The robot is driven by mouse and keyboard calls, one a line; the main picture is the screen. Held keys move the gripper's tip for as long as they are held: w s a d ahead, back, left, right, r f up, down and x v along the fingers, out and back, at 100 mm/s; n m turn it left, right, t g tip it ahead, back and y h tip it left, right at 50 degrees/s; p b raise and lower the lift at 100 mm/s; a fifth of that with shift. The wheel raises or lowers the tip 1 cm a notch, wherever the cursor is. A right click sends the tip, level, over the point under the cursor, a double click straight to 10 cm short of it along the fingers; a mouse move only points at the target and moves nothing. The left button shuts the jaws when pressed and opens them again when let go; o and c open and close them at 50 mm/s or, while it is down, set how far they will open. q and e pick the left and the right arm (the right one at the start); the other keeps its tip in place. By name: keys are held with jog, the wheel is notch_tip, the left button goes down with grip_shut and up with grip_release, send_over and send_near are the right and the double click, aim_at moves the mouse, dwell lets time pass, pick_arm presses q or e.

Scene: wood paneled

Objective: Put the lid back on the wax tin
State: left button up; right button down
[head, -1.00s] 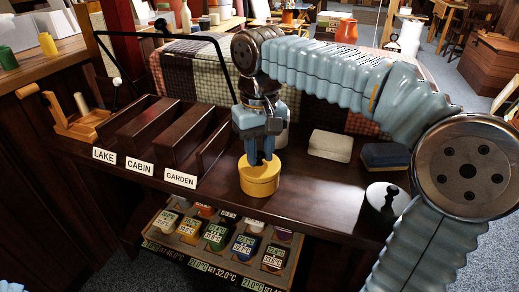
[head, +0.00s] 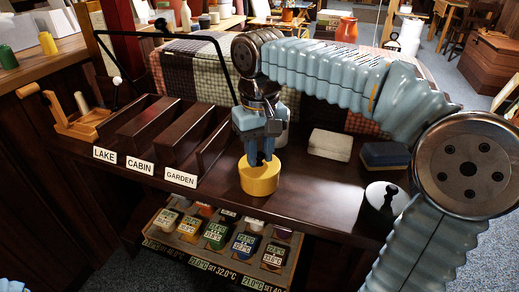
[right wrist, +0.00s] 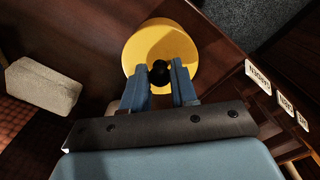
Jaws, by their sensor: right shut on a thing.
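A round yellow tin (head: 259,181) stands on the dark wooden bench, right of the GARDEN slot. My right gripper (head: 258,161) points straight down over its top. In the right wrist view, my right gripper (right wrist: 173,88) is shut on a black knob (right wrist: 178,75) above the yellow round top (right wrist: 160,46). The knob appears to belong to a yellow lid; I cannot tell a seam or gap between lid and tin. My left gripper is out of view.
Labelled wooden slots (head: 181,179) stand to the left. A pale block (head: 330,144), a blue block (head: 385,155) and a pale round object with a black knob (head: 386,198) lie to the right. Coloured pots (head: 216,233) sit on a shelf below.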

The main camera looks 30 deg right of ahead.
dwell(0.3)
jog(key=shift+c, duration=1.6)
grip_release()
notch_tip(320, 180, up, 3)
jog(key=p, duration=0.2)
jog(key=shift+p, duration=0.4)
jog(key=shift+r, duration=2.05)
jog(key=shift+c, duration=0.5)
